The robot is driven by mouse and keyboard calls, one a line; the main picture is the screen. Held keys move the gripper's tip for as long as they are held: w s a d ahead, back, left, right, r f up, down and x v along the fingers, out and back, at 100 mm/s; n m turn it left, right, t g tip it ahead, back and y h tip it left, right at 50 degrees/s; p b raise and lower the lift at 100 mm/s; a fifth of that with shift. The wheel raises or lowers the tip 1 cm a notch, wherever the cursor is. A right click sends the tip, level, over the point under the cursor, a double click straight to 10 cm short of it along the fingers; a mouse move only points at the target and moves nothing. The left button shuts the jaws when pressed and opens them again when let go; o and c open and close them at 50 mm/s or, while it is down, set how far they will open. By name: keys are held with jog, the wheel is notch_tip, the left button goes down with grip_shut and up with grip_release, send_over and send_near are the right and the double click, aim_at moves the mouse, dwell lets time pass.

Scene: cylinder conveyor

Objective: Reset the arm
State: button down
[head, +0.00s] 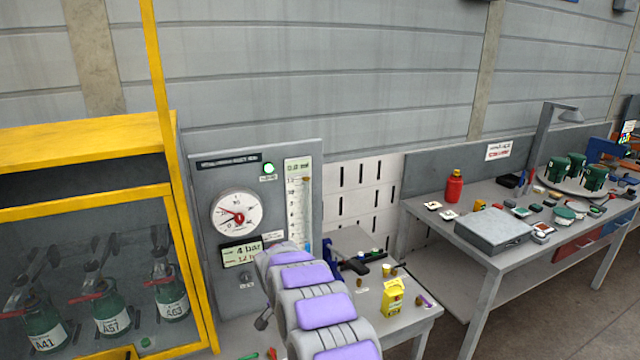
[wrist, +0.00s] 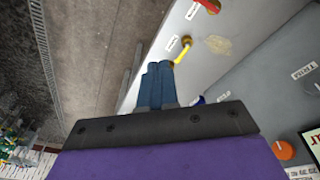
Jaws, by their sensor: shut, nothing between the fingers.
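My gripper (wrist: 157,86) shows in the wrist view with its blue fingers pressed together and nothing between them. The fingers point toward a light grey panel (wrist: 205,55) bearing a yellow part (wrist: 182,52) and a red part (wrist: 208,5). I cannot tell whether they touch it. In the head view my grey and purple arm (head: 312,300) rises from the bottom centre in front of the gauge panel (head: 205,170). I cannot make out the fingers there.
A small table (head: 410,318) with a yellow carton (head: 392,297) stands right of my arm. A long workbench (head: 450,222) holds a grey case (head: 492,230) and a red bottle (head: 453,187). A yellow-framed cabinet (head: 185,250) with green cylinders (head: 113,318) stands at left.

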jog(key=s+d+r+n+g+y+b, duration=0.1)
jog(key=s+d+r+n, duration=0.1)
jog(key=s+d+r, duration=0.75)
jog(key=s+d+r+n+g+b, duration=0.15)
jog(key=s+d+r, duration=0.35)
jog(key=s, duration=0.7)
jog(key=s+d+n, duration=0.1)
jog(key=s+d, duration=0.2)
jog(key=s, duration=1)
jog(key=s+d+n, duration=0.1)
jog(key=s+d, duration=0.3)
jog(key=s, duration=0.9)
jog(key=shift+s+r+g+y+b, duration=0.25)
jog(key=shift+s+g+y+b, duration=0.05)
jog(key=shift+s+g, duration=0.15)
jog(key=shift+w+a+n, duration=0.1)
jog(key=shift+n, duration=0.15)
